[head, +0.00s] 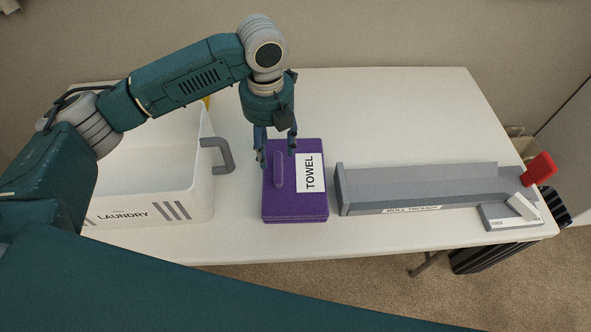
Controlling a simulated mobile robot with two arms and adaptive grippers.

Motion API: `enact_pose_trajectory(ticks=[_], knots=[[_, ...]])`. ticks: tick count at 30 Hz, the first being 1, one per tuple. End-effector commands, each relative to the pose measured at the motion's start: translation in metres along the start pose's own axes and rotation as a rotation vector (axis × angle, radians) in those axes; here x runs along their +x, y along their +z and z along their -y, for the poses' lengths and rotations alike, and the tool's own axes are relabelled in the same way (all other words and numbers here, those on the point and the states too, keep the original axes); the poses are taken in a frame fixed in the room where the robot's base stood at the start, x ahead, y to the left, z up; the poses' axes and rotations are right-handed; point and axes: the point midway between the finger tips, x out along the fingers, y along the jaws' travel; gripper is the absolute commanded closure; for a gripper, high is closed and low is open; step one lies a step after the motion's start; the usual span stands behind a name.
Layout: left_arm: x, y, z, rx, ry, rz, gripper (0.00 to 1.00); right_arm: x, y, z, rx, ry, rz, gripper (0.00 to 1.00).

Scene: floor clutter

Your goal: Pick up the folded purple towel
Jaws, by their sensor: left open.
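The folded purple towel (297,206) lies flat on the white table, with a white label reading TOWEL and a raised purple ridge (278,170) on its top. My left gripper (276,160) points down over the towel's far part, its fingers open on either side of the ridge's far end. I cannot tell whether the fingers touch the towel. My right gripper is not in view.
A white laundry bin (160,190) with a grey handle stands left of the towel. A grey roll trough (420,188) lies to the right, with a red flap (540,168) and a small grey tray (497,222) at its right end. The table (390,110) is clear behind.

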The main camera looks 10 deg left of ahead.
Motion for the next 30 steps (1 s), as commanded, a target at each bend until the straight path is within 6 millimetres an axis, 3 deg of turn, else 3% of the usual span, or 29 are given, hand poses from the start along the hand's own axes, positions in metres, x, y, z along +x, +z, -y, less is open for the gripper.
enact_pose_trajectory(ticks=[3,8,13,19,28,30], knots=[[0.018,0.0,-0.001,-0.001,0.002,-0.003,0.49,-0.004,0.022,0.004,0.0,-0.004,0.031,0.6],[0.03,0.0,0.0,0.0,0.0,-0.001,0.49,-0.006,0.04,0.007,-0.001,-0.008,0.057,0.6],[0.049,0.003,0.002,-0.002,0.002,-0.003,0.49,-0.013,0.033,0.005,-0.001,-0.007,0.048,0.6],[0.077,0.005,0.003,-0.001,0.0,0.0,0.49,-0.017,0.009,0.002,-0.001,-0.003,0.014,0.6],[0.082,0.005,0.003,0.0,0.0,0.001,0.49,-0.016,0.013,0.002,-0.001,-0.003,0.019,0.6],[0.082,0.005,0.003,0.0,0.0,0.001,0.63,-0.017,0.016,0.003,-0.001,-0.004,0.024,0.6]])
